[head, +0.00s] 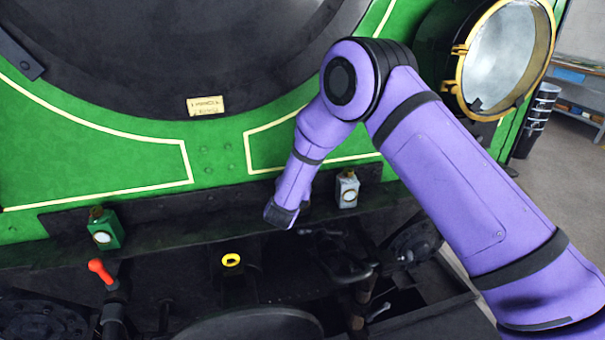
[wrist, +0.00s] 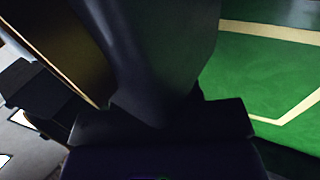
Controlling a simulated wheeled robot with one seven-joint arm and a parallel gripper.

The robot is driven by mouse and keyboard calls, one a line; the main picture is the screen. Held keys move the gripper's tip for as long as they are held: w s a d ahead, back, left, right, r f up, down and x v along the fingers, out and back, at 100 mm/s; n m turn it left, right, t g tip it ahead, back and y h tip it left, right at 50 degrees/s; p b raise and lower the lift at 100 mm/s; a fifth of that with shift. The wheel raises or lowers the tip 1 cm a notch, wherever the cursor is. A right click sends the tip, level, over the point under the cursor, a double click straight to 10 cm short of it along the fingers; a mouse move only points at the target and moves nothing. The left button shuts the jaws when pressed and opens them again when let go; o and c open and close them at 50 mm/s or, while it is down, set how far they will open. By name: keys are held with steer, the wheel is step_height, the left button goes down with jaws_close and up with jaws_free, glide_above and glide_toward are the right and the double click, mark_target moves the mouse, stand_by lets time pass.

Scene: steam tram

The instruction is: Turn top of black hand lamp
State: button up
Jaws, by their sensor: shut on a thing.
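My gripper (head: 284,214) is at the end of the purple arm, low in front of the green tram front, left of the white lamp. It is shut. The black hand lamp is mostly hidden behind the gripper in the head view and hard to tell from the dark ledge. In the wrist view a large dark shape (wrist: 165,55) fills the middle, close to the camera. I cannot tell which part of it is lamp and which is finger. The lamp's top is not clearly seen.
A green lamp (head: 104,230) and a white lamp (head: 346,188) stand on the dark ledge. A red-handled lever (head: 100,271) and a yellow ring (head: 231,260) are below. A large brass-rimmed headlamp (head: 505,55) is at upper right, near my arm. Free floor lies at far right.

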steer(key=o, duration=0.9)
steer(key=shift+o, duration=0.2)
steer(key=v, duration=1)
steer(key=shift+s, duration=0.35)
